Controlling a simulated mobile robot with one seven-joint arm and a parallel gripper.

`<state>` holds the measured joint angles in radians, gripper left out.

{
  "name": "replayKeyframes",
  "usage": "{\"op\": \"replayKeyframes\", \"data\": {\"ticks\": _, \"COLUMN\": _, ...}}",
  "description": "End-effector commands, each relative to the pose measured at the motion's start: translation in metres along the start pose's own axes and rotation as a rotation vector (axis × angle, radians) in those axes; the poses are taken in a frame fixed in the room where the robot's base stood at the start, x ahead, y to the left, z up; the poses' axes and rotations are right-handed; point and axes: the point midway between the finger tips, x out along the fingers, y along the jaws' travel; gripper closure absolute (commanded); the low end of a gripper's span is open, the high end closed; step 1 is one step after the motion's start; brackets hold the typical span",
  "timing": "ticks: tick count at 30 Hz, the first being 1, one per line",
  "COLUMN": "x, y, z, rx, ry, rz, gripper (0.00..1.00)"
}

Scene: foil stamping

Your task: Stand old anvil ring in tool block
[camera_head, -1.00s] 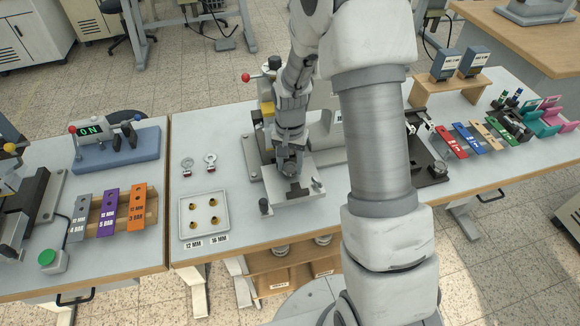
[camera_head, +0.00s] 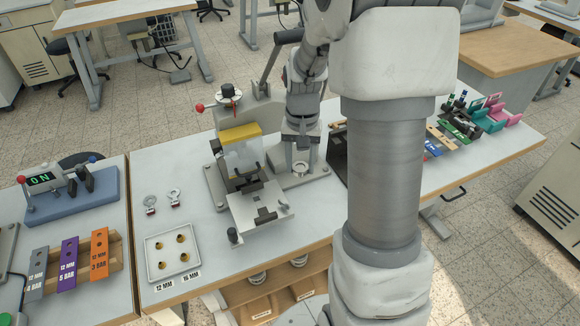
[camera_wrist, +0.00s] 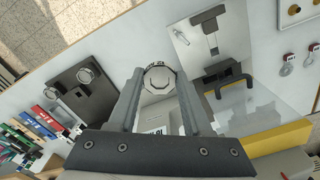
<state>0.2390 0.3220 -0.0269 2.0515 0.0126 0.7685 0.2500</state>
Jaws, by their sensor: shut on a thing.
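My gripper (camera_wrist: 160,88) is shut on a round, pale metal ring (camera_wrist: 158,78) with dark marking on its rim, which I take for the old anvil ring. It sits between the fingertips in the wrist view. In the head view my gripper (camera_head: 302,142) points down above a light plate with a round seat (camera_head: 300,169), right of the press; the ring cannot be made out there. A dark block (camera_wrist: 102,103) with round metal parts, perhaps the tool block, lies left of the fingers in the wrist view. My arm hides most of it in the head view.
The press (camera_head: 240,150) with its yellow top stands just left of my gripper. A white tray (camera_head: 150,276) of brass pieces and two small ring tags lie further left. Coloured bars (camera_head: 440,139) and holders stand at the right. The bench front left of the press is partly clear.

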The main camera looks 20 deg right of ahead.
Motion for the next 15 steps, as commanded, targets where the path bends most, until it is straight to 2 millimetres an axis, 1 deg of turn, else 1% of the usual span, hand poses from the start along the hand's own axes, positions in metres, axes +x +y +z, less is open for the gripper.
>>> {"op": "replayKeyframes", "data": {"ticks": 15, "x": -0.0045, "y": 0.0012, "z": -0.0005, "rx": 0.000, "ry": 0.001, "rz": 0.000, "gripper": 1.00}}
